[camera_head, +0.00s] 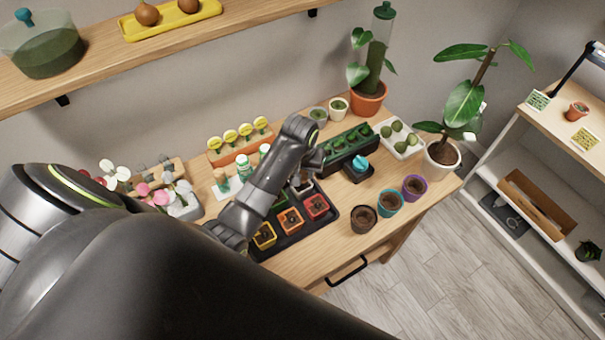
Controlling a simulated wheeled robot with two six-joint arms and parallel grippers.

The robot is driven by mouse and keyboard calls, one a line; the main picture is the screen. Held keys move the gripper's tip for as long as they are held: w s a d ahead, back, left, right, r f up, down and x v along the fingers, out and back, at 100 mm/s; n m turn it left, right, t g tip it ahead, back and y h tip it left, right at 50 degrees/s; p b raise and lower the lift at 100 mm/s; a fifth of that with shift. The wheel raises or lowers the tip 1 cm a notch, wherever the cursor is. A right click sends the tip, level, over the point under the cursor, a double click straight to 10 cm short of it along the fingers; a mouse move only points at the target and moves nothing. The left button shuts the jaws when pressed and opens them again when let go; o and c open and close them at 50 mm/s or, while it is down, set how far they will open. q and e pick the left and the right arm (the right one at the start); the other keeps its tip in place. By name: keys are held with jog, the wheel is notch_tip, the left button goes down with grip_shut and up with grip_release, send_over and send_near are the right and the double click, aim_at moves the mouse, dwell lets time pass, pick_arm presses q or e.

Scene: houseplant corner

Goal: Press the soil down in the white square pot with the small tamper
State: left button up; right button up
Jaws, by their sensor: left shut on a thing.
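My left arm reaches in from the left across the table. Its gripper (310,165) is over the back right part of a black tray (330,222), pointing down. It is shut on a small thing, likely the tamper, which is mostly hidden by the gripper. The white square pot (303,188) shows only in part just below the gripper, in the tray's back row. I cannot tell whether the held thing touches its soil. Red (316,206), orange (290,220) and yellow (264,235) square pots stand in the front row. My right gripper is not in view.
Brown (363,219), teal (389,203) and purple (414,188) round pots stand right of the tray. A dark planter (348,148) and a white tray of round plants (402,139) are behind. Bare tabletop lies near the front edge.

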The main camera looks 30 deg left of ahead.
pick_arm(q)
jog(key=shift+r, duration=2.1)
